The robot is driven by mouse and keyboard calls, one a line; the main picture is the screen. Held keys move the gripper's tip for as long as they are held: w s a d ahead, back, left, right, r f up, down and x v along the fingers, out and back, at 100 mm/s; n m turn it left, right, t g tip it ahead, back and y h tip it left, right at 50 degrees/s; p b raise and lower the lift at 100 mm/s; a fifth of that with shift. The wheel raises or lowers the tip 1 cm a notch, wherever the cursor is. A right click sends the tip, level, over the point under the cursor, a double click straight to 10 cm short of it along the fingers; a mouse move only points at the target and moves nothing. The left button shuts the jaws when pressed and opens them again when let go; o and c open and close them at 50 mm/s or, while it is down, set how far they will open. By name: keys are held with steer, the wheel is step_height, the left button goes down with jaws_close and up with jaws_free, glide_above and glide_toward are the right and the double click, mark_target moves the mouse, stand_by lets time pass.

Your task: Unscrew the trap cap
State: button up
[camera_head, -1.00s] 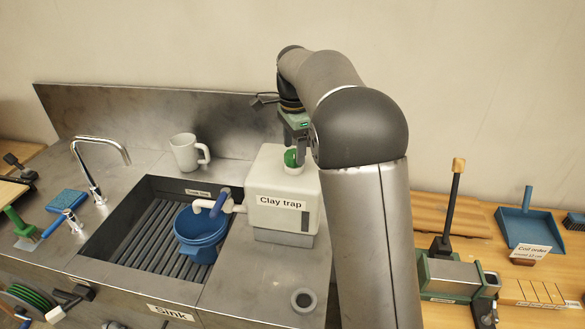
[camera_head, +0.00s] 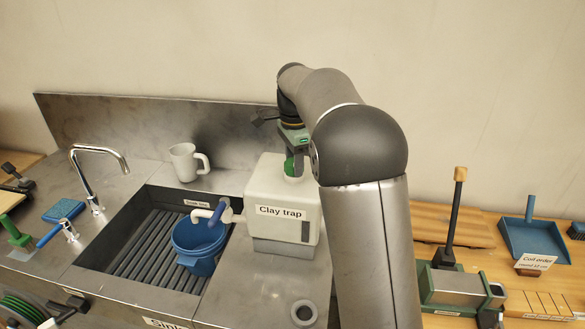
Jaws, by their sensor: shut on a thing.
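The clay trap (camera_head: 268,200) is a white box labelled "Clay trap" on the steel counter, right of the sink. Its green cap (camera_head: 290,167) sits on a white neck at the top right of the box. My gripper (camera_head: 293,152) reaches down from above and is shut on the green cap. The cap appears upright at the neck. My arm partly hides the right side of the trap, and the finger contact is too small to see clearly.
A blue bucket (camera_head: 197,245) stands in the sink (camera_head: 120,240), under the trap's white pipe with a blue handle (camera_head: 220,211). A white mug (camera_head: 186,161) stands behind the sink. A grey ring (camera_head: 304,312) lies on the counter in front of the trap. A blue dustpan (camera_head: 535,241) lies at right.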

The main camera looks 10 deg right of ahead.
steer(key=shift+r+p, duration=0.65)
stand_by(0.3)
steer(key=shift+r+p, duration=2.15)
steer(key=shift+r, duration=0.2)
